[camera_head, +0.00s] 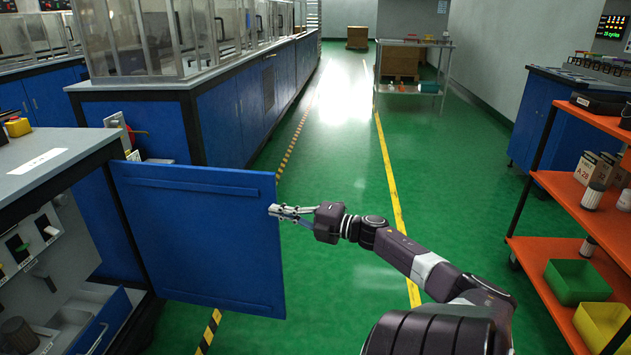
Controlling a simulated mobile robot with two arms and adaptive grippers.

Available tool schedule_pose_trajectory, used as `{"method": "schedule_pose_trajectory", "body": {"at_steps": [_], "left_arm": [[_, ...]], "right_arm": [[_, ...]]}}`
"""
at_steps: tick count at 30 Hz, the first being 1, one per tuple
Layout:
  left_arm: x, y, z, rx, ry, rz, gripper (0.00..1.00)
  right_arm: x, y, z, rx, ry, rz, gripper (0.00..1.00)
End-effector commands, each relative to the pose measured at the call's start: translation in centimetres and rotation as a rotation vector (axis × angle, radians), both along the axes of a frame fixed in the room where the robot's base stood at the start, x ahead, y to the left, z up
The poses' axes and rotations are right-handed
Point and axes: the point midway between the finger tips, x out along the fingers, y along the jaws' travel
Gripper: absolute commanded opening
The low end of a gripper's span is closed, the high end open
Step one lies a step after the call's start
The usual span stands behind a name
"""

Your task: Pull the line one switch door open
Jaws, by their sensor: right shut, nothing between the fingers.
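A blue cabinet door (205,240) stands swung out from the grey-topped bench at the left, its broad face towards me. Behind it the cabinet interior (45,265) shows, with switches on a pale panel and a blue drawer-like part low down. My right gripper (272,211) is shut and empty at the door's free right edge, near its upper half. I cannot tell whether the fingertips touch the door. My left gripper is not in view.
A long blue bench (240,120) with clear guards runs along the left. The green floor (340,150) between is clear. A steel cart (412,85) stands further back.

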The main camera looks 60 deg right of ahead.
Motion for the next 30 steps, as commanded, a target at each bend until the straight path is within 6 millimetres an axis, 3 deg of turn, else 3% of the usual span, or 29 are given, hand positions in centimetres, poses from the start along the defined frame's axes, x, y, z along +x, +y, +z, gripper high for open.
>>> {"method": "schedule_pose_trajectory", "body": {"at_steps": [2,5,15,21,30], "left_arm": [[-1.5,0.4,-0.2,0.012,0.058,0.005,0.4],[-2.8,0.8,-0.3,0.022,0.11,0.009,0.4],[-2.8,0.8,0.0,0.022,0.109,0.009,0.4],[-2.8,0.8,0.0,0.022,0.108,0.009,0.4],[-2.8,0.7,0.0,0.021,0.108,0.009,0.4]], "right_arm": [[0.2,0.3,0.2,0.0,-0.001,0.001,0.0],[-1.8,-1.5,0.1,0.001,0.003,-0.005,0.0],[-6.8,-5.4,0.0,-0.001,0.001,-0.002,0.0],[-7.6,-6.0,0.0,-0.001,0.0,0.0,0.0],[-7.3,-5.7,-0.7,0.016,0.007,-0.017,0.0]]}}
